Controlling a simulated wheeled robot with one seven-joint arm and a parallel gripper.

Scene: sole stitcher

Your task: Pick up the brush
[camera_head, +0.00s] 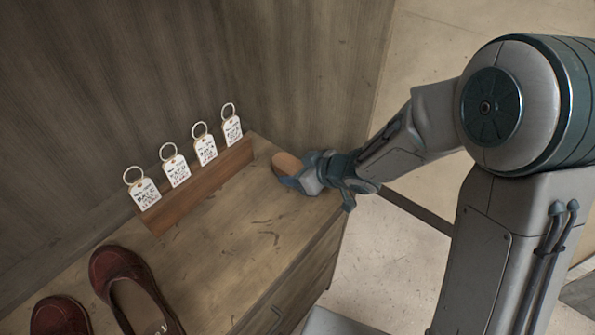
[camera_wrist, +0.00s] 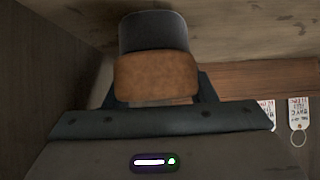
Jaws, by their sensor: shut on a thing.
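The brush (camera_head: 287,163) has a rounded brown wooden part, seen at the far right end of the wooden bench top. My gripper (camera_head: 293,181) is shut on it. In the wrist view the brush (camera_wrist: 155,75) shows as a brown block with a dark grey part beyond it, between the dark jaws of my gripper (camera_wrist: 155,98). Part of the brush is hidden by the jaws. I cannot tell whether the brush touches the bench top or is just above it.
A wooden rack (camera_head: 205,187) with several ringed paper tags stands left of my gripper. A pair of dark red shoes (camera_head: 118,275) sits at the near left. The middle of the bench top (camera_head: 245,235) is clear. A wooden wall (camera_head: 250,65) rises behind.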

